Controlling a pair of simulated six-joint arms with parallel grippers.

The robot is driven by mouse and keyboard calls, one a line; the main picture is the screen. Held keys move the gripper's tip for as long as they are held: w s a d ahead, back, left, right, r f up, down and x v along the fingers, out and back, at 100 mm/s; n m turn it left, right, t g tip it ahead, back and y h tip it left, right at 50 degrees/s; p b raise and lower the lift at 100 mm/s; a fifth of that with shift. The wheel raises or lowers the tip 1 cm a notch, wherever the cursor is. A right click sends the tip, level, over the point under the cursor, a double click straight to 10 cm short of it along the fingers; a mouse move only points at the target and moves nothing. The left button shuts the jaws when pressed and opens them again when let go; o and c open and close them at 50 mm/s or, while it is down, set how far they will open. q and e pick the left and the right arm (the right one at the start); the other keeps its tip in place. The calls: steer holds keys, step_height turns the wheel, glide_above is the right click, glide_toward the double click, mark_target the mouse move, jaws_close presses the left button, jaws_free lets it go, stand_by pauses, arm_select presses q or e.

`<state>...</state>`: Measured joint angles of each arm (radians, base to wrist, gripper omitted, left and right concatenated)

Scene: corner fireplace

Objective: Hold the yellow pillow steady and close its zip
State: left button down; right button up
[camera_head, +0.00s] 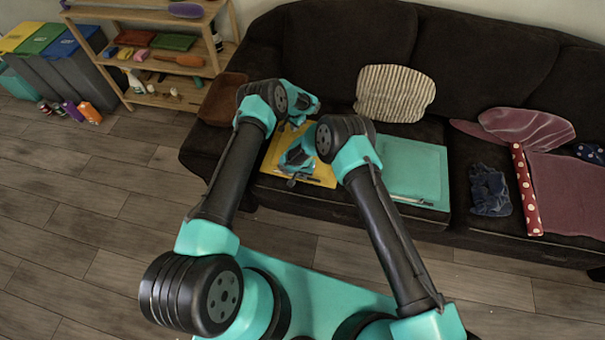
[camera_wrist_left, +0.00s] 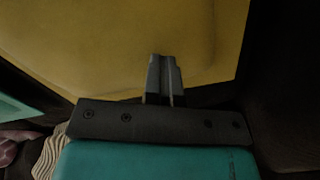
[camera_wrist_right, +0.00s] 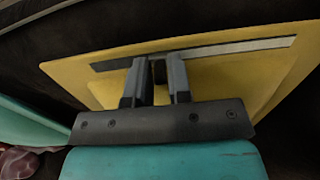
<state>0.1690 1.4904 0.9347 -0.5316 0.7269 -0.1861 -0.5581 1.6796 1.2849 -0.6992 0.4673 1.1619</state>
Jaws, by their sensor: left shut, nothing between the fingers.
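The yellow pillow (camera_head: 270,158) lies at the left end of the sofa, partly hidden by my arms. In the right wrist view a zip (camera_wrist_right: 245,48) runs along the pillow's far edge, dark on the left and pale grey on the right. My left gripper (camera_wrist_left: 165,60) is shut and empty over the pillow's plain yellow face; I cannot tell whether it touches.
A turquoise flat cushion (camera_head: 420,165) lies right of the pillow, with a striped cushion (camera_head: 395,93) behind it. A brown cushion (camera_head: 222,98) is left of my left gripper. A dark blue cloth (camera_head: 489,190) and a red dotted roll (camera_head: 526,190) lie farther right.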

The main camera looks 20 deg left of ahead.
mark_target(272, 171)
jaws_close()
steer(key=a, duration=1.2)
steer(key=shift+s, duration=0.2)
steer(key=shift+s+a, duration=0.15)
steer(key=shift+a, duration=0.65)
steer(key=o, duration=0.5)
jaws_free()
steer(key=shift+s, duration=0.1)
steer(key=shift+o, duration=0.4)
